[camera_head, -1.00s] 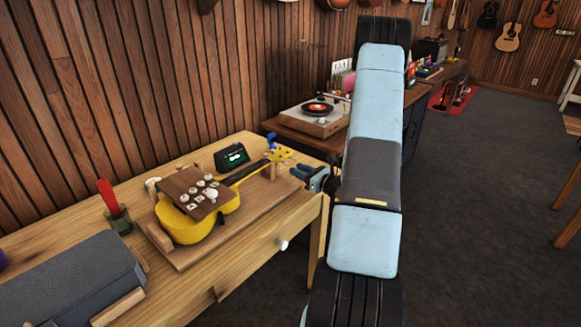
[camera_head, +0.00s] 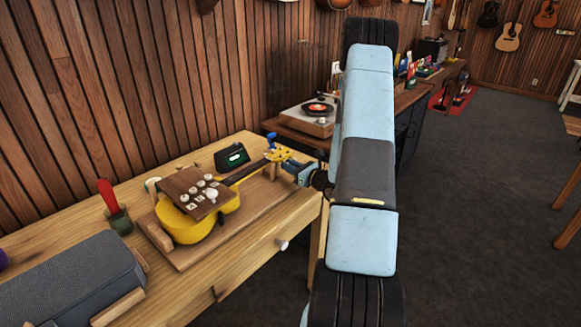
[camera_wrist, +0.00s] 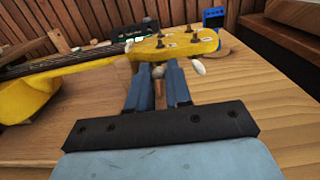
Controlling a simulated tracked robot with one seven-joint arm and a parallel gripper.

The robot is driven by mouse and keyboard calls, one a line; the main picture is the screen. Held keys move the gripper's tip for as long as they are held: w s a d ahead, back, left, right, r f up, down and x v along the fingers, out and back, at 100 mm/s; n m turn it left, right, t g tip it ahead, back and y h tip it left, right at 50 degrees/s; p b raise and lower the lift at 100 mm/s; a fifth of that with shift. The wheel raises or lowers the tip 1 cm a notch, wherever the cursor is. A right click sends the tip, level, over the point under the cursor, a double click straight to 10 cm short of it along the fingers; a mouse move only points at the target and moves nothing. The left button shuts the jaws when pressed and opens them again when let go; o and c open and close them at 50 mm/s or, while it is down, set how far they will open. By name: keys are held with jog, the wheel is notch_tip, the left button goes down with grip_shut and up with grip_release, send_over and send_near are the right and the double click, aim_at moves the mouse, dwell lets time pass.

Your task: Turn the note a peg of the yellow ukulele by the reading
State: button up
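The yellow ukulele (camera_head: 215,225) lies in a wooden cradle on the bench, its headstock (camera_head: 279,154) toward my arm. In the wrist view the headstock (camera_wrist: 180,46) carries several pegs with small labels that I cannot read. My gripper (camera_head: 296,168) is at the headstock's near edge. In the wrist view its blue fingers (camera_wrist: 156,75) are apart, with a pale peg knob (camera_wrist: 158,71) between their tips; I cannot tell whether they touch it. Another pale knob (camera_wrist: 198,67) is just right of the right finger.
A brown board with white knobs (camera_head: 197,190) covers part of the ukulele's body. A blue clip-like object (camera_head: 271,140) stands behind the headstock. A green cup with a red handle (camera_head: 117,220) and a grey case (camera_head: 70,280) are at the left. A record player (camera_head: 309,116) is beyond.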

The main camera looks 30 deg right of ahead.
grip_shut()
jog(key=shift+m, duration=2.8)
jog(key=shift+o, duration=2.4)
grip_release()
jog(key=v, duration=1.4)
